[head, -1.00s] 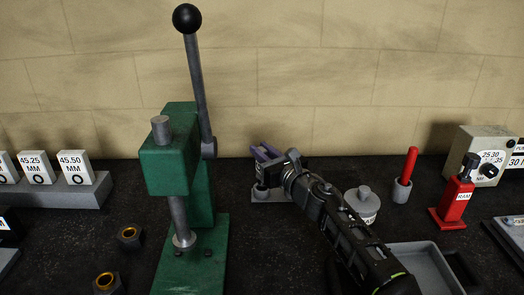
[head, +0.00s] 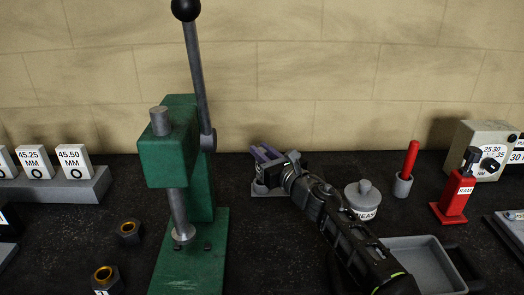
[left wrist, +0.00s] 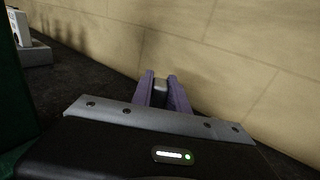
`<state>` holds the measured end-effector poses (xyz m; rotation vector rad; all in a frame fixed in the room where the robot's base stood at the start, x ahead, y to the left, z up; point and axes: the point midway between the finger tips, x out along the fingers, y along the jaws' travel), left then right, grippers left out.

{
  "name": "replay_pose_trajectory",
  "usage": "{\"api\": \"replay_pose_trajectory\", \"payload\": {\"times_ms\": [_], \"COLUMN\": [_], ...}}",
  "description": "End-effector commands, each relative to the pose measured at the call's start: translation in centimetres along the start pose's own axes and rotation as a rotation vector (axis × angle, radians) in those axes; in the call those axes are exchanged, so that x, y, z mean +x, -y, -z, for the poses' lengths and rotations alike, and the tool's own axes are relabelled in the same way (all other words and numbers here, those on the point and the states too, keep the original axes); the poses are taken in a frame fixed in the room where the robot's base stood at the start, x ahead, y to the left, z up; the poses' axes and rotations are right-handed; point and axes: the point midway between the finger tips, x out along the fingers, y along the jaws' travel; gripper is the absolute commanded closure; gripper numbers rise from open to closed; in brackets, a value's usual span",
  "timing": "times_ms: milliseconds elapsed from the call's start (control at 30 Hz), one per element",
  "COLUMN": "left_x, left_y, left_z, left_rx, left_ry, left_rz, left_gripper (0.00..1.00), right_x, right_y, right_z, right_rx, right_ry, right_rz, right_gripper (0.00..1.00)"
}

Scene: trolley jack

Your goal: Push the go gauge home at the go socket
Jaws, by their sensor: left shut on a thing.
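My left gripper (head: 266,155) has purple fingers and is at a small grey stand (head: 258,192) on the dark bench, right of the green press. The stand is taken to be the go socket; the gripper hides most of it. The gripper is shut on a grey piece, taken to be the go gauge (left wrist: 160,88), which shows between the purple fingers (left wrist: 161,92) in the left wrist view. Its lower end is hidden, so I cannot tell how deep it sits. My right gripper is in neither view.
The green press (head: 168,160) with its tall lever stands left of the gripper. A grey lidded pot (head: 362,195), a red rod in a cup (head: 403,186) and a red ram (head: 454,200) stand to the right. A grey tray (head: 420,252) lies in front.

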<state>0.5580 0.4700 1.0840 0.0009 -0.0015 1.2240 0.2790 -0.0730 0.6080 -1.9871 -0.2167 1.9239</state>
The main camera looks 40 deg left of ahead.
Motion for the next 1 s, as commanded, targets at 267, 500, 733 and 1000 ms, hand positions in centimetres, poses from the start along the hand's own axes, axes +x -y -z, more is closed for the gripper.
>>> {"api": "replay_pose_trajectory", "payload": {"times_ms": [267, 500, 733, 1000], "left_x": [0.0, 0.0, 0.0, 0.0], "left_y": [0.0, 0.0, 0.0, 0.0], "left_z": [0.7, 1.3, 1.4, 1.5], "left_rx": [0.000, 0.000, -0.001, 0.000], "left_ry": [0.001, 0.001, 0.001, 0.000], "left_rz": [0.000, 0.000, 0.000, 0.000], "left_gripper": [1.00, 1.00, 0.70, 0.55], "right_x": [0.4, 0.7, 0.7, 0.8], "right_y": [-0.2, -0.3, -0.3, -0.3], "right_z": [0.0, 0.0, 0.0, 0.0], "right_rx": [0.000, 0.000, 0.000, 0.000], "right_ry": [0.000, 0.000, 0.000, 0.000], "right_rz": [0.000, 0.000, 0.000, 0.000], "right_gripper": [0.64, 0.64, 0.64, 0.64]}}
